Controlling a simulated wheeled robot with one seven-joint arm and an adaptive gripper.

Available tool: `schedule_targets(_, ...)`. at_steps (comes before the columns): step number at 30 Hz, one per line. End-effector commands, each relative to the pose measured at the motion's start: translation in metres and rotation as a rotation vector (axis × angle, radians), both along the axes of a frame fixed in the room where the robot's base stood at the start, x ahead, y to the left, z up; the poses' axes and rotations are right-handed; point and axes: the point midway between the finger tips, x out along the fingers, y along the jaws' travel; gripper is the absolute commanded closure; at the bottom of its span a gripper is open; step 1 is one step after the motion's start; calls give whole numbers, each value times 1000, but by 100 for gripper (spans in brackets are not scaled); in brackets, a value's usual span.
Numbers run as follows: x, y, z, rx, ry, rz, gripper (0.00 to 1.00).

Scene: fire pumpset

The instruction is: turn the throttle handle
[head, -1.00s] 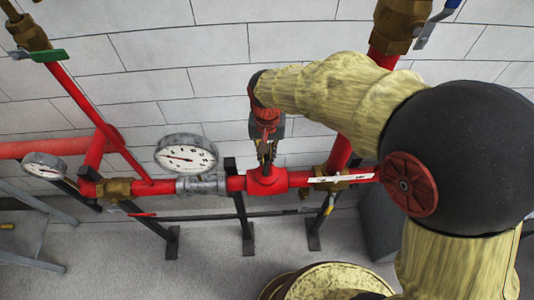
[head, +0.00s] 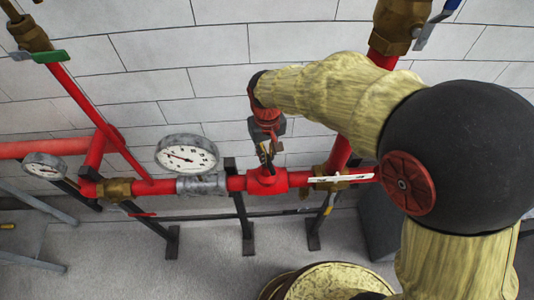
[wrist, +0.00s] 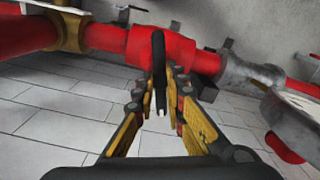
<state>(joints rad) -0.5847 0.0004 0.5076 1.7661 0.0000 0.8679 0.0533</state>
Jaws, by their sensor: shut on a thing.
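The throttle handle (wrist: 158,48) shows in the wrist view as a thin dark lever, standing in front of a red pipe fitting. My gripper (wrist: 161,82) has its yellow-and-black fingers closed around the lever's lower part. In the head view my gripper (head: 266,163) points down at the red fitting (head: 268,181) on the horizontal red pipe. The handle is hard to make out in the head view, where my fingers cover most of it.
A large pressure gauge (head: 187,155) stands left of the gripper, and a smaller one (head: 45,166) further left. A white lever (head: 340,178) lies close on the right. A green lever (head: 50,56) is upper left. Black pipe stands (head: 243,215) rise from the floor; a block wall is behind.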

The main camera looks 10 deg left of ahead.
Motion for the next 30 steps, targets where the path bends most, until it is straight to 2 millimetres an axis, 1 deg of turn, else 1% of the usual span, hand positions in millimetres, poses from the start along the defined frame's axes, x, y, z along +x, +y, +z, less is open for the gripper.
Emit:
schedule_targets(6, 1, 0, 1, 1, -2, 119, 100)
schedule_targets(12, 1, 0, 1, 1, -2, 179, 100)
schedule_targets(27, 1, 0, 1, 2, -3, 198, 100)
schedule_targets(28, 1, 0, 1, 2, -3, 197, 86)
schedule_targets(30, 1, 0, 1, 1, -2, 197, 82)
